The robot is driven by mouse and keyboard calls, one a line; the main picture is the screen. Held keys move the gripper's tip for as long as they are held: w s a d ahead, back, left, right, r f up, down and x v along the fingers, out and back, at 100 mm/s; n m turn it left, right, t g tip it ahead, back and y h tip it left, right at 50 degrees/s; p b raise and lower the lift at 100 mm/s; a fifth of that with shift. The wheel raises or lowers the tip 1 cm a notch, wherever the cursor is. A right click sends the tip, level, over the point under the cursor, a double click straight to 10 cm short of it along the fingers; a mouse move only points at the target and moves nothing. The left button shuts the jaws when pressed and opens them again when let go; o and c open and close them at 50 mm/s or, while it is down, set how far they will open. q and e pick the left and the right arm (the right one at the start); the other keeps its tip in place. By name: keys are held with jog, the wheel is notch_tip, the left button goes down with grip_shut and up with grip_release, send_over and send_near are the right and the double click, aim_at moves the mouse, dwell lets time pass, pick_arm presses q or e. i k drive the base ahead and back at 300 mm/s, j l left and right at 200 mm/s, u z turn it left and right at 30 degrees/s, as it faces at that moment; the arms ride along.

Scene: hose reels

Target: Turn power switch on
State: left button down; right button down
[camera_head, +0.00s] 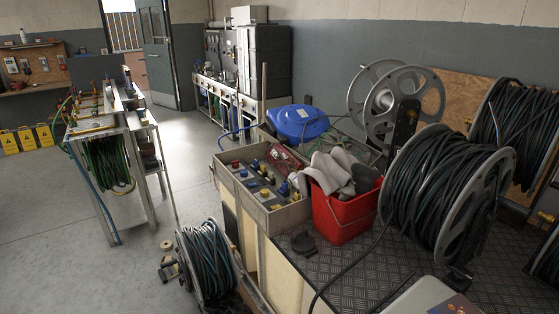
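I cannot make out a power switch with certainty in the head view. Small wall-mounted boxes (27,66) hang on a brown board at the far left, too small to read as switches. A dark panel and cabinet (265,60) stand at the back wall, and their details are also too small to tell. Neither my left gripper nor my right gripper is in view.
A wooden crate of fittings (291,214), a red bucket of gloves (345,216), a blue lid (297,122) and a large hose reel (440,190) crowd the centre and right. A metal rack (140,165) stands left. Grey floor (60,245) is open at lower left.

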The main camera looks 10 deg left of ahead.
aim_at(235, 164)
jog(key=i+j+z, duration=0.35)
jog(key=j, duration=0.25)
jog(key=i+j+z, duration=0.2)
jog(key=j, duration=0.15)
